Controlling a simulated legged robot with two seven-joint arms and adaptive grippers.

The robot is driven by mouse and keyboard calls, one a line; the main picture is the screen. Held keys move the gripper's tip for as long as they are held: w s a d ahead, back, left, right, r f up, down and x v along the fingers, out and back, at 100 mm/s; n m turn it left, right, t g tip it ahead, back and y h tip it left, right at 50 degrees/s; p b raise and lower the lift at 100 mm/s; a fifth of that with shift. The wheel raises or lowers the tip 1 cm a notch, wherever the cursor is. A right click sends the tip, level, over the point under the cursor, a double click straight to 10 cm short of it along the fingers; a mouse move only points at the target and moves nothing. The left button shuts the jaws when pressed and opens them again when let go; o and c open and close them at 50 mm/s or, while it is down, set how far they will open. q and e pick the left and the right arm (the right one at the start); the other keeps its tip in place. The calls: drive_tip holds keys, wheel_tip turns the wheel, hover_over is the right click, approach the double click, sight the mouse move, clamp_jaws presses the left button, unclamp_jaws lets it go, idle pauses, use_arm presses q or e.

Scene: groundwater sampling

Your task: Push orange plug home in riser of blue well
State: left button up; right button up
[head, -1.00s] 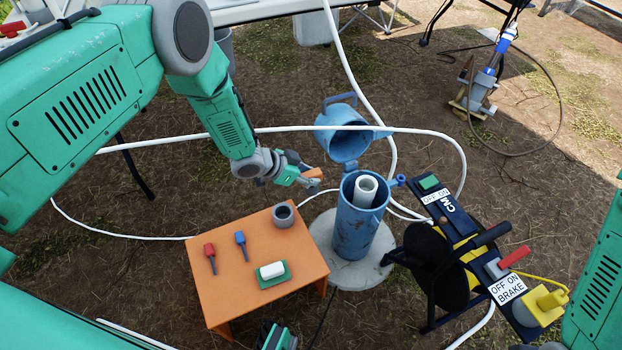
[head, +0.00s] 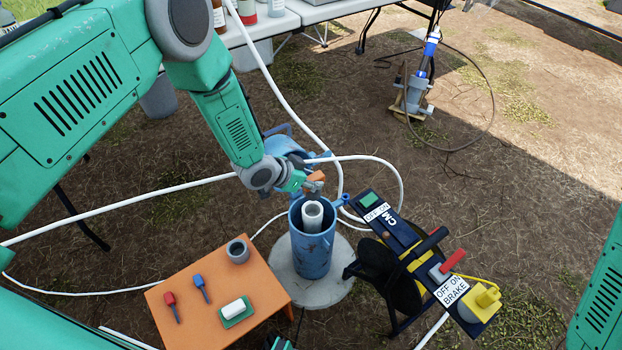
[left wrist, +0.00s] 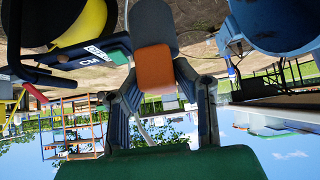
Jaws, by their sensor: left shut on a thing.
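My left gripper (head: 309,183) is shut on the orange plug (head: 316,176). It holds the plug just above the blue well (head: 312,252), near the well's open top. The white riser (head: 313,217) stands upright inside the well, its open mouth below the plug and apart from it. In the left wrist view the plug (left wrist: 155,68) shows orange and grey between the fingers of my left gripper (left wrist: 160,85). The well's blue hinged lid (head: 287,147) is open behind, partly hidden by my left arm.
An orange table (head: 215,272) at front left bears a grey cup (head: 238,251), red and blue tools and a white block on a green pad. A reel with a brake panel (head: 425,262) stands close right. White hose (head: 375,158) loops behind the well.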

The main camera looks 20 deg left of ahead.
sight(311, 193)
use_arm(q)
drive_tip(key=shift+d+f+b, duration=0.15)
drive_tip(key=shift+f+b, duration=0.15)
drive_tip(key=shift+f, duration=0.1)
drive_tip(key=f+b, duration=0.3)
drive_tip(key=f, duration=0.1)
drive_tip(key=shift+a, duration=0.35)
drive_tip(key=shift+d+f+b, duration=0.1)
drive_tip(key=shift+f+b, duration=0.25)
drive_tip(key=shift+f, duration=0.1)
drive_tip(key=shift+d, duration=0.1)
drive_tip(key=shift+f+b, duration=2.25)
drive_tip(key=shift+f, duration=0.7)
